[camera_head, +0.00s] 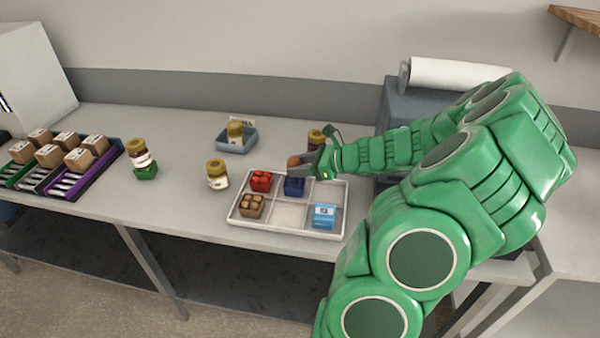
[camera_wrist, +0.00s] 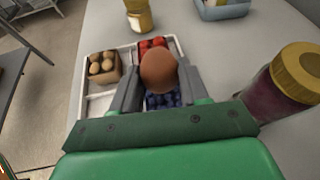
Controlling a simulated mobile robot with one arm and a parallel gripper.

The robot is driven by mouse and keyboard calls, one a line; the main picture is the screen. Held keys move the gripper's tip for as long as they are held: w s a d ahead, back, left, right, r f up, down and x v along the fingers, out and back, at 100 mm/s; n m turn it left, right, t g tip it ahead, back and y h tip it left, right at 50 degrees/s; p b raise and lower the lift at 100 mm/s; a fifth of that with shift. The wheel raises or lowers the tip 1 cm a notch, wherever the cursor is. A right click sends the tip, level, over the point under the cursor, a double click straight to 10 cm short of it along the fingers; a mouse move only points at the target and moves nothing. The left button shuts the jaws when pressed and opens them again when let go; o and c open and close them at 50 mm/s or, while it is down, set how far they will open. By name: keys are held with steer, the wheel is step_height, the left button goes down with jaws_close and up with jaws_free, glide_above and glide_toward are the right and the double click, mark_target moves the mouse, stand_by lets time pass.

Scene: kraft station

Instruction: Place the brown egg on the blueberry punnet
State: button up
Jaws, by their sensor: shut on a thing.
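The brown egg (camera_wrist: 159,71) is held between the two fingers of my gripper (camera_wrist: 160,84) in the wrist view. In the head view, my gripper (camera_head: 300,166) is shut on the egg (camera_head: 294,161) over the back of the white tray. The blueberry punnet (camera_wrist: 163,100) shows below and nearer than the egg in the wrist view, partly hidden by the egg and fingers. In the head view the blue punnet (camera_head: 293,187) sits in the tray's back middle compartment, just under the gripper. I cannot tell whether the egg touches the berries.
The white tray (camera_head: 289,213) also holds a red-fruit punnet (camera_head: 261,181), a brown carton (camera_head: 251,206) and a blue carton (camera_head: 324,216). Jars (camera_head: 217,175) stand left of it. A gold-lidded jar (camera_wrist: 285,82) stands close right of my gripper in the wrist view.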

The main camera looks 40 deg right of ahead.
steer(key=shift+f, duration=1.3)
steer(key=shift+f, duration=0.15)
steer(key=o, duration=0.8)
